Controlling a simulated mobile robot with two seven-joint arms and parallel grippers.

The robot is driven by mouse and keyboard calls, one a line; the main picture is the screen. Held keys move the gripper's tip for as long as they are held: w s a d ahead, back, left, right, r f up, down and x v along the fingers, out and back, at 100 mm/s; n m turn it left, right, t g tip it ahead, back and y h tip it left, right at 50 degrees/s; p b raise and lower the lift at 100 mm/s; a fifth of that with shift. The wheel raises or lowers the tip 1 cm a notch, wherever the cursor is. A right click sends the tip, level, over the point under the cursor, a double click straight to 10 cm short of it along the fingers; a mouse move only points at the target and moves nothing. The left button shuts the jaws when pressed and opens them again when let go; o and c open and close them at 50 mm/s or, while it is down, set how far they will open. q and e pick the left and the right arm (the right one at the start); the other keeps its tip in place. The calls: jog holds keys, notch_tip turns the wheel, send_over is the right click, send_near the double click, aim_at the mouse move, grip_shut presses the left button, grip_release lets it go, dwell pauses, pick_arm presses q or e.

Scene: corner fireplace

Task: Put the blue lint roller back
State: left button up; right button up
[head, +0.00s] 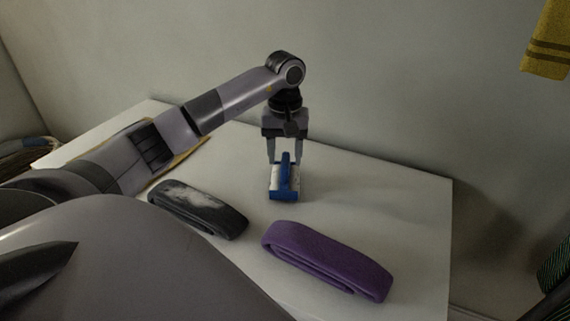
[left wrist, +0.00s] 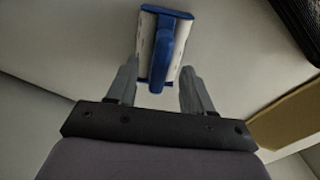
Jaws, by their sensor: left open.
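The blue lint roller (head: 284,184), blue with a white roll, is on the white table (head: 330,190) behind the two folded bands. My left gripper (head: 285,159) points down at the roller from above, with its fingers apart at the roller's far end. In the left wrist view, the lint roller (left wrist: 163,48) shows ahead of the open left gripper (left wrist: 158,75), its near end between the fingertips. I cannot tell whether the fingers touch it. My right gripper is not in view.
A folded purple band (head: 325,258) lies at the table's front right, and a dark grey patterned one (head: 197,208) at the left. A tan flat thing (head: 190,152) lies partly under my left arm. The table's right part is clear; a wall stands behind.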

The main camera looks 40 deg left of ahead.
pick_arm(q)
notch_tip(320, 180, up, 8)
jog(key=shift+r, duration=0.15)
dwell(0.7)
